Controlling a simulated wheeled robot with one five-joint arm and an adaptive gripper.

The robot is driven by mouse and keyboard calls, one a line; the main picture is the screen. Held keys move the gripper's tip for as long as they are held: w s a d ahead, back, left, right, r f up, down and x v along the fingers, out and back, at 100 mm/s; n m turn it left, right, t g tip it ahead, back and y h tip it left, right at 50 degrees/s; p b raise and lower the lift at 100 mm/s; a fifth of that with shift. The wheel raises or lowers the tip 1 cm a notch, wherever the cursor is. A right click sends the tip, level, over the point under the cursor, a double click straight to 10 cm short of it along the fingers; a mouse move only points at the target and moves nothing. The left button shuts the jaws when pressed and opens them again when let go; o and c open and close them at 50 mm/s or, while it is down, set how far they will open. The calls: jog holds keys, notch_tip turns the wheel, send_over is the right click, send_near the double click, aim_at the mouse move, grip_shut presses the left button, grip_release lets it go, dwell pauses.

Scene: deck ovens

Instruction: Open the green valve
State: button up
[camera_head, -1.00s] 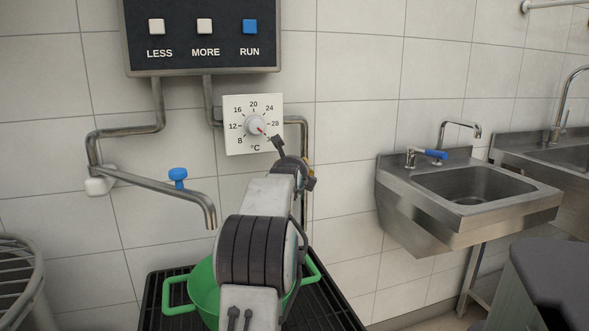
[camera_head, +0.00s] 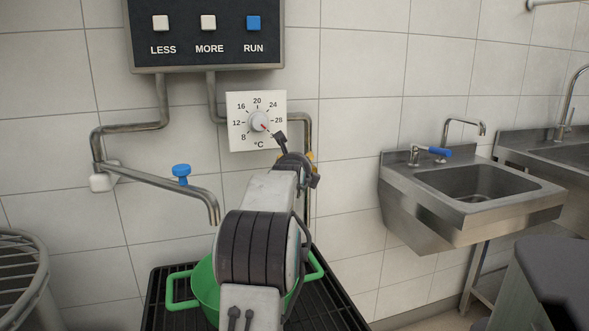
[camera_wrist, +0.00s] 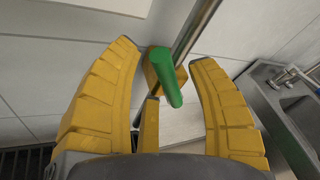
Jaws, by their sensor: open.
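The green valve handle (camera_wrist: 166,78) shows in the wrist view as a short green bar. It sits on a yellow valve body (camera_wrist: 178,75) on a slanting metal pipe (camera_wrist: 195,28). My gripper (camera_wrist: 163,54) has its yellow fingers spread, left and right of the handle, with a third finger below. The handle lies between the finger ends, and I see no finger closed on it. In the head view my arm hides the valve and most of my gripper; only a bit of yellow shows by the pipe.
A temperature dial (camera_head: 257,121) and a button panel (camera_head: 205,35) are on the wall above. A spout (camera_head: 165,188) with a blue knob (camera_head: 181,173) is at left. A green pot (camera_head: 205,285) stands on a black grate (camera_head: 155,300). A steel sink (camera_head: 470,195) is at right.

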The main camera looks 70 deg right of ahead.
jog(key=v, duration=1)
jog(key=shift+a+r, duration=0.2)
jog(key=shift+a, duration=0.15)
jog(key=shift+s, duration=0.15)
jog(key=shift+c, duration=0.5)
